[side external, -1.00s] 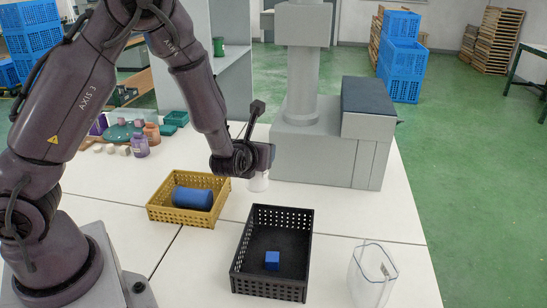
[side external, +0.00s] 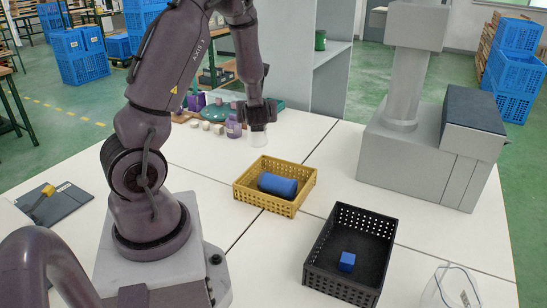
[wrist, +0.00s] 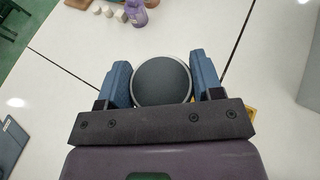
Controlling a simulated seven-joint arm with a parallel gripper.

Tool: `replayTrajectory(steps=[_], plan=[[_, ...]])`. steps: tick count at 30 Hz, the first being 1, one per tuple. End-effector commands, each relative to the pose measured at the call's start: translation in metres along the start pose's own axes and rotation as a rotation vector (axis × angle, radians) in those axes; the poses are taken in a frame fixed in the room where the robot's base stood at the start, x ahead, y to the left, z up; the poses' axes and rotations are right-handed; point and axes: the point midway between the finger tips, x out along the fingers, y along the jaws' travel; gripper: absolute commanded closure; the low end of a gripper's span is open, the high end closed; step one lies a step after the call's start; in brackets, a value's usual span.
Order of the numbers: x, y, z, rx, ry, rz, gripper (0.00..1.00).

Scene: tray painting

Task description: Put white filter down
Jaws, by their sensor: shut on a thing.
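My gripper (side external: 259,124) is shut on the white filter (side external: 258,140), a pale, short cylinder that hangs below the fingers. In the wrist view the filter (wrist: 162,82) shows as a dark round top with a thin white rim, held between two blue fingers. The gripper and filter are behind the yellow crate, to the right of the purple bottle. I cannot tell whether the filter's base touches the white table (side external: 330,165) or is a little above it.
A yellow crate (side external: 262,200) holds a blue cylinder (side external: 277,184). A purple bottle (side external: 233,127) and several small blocks lie at the back. A clear container (side external: 450,288) stands front right. A grey machine (side external: 428,150) stands at right.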

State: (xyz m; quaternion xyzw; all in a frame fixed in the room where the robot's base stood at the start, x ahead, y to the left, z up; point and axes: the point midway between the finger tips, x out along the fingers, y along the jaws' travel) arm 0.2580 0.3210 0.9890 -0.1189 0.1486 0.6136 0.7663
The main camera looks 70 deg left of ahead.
Motion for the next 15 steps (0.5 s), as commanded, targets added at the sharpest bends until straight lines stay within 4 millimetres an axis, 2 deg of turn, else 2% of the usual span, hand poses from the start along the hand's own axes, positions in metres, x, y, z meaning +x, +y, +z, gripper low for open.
replayTrajectory(steps=[2,4,8,15], plan=[[0.009,0.010,0.004,-0.011,0.001,0.027,0.67],[0.017,0.009,0.005,-0.013,0.002,0.031,0.67],[0.040,-0.002,0.002,-0.007,0.009,0.025,0.67],[0.101,-0.027,-0.003,-0.007,0.009,0.024,0.67]])
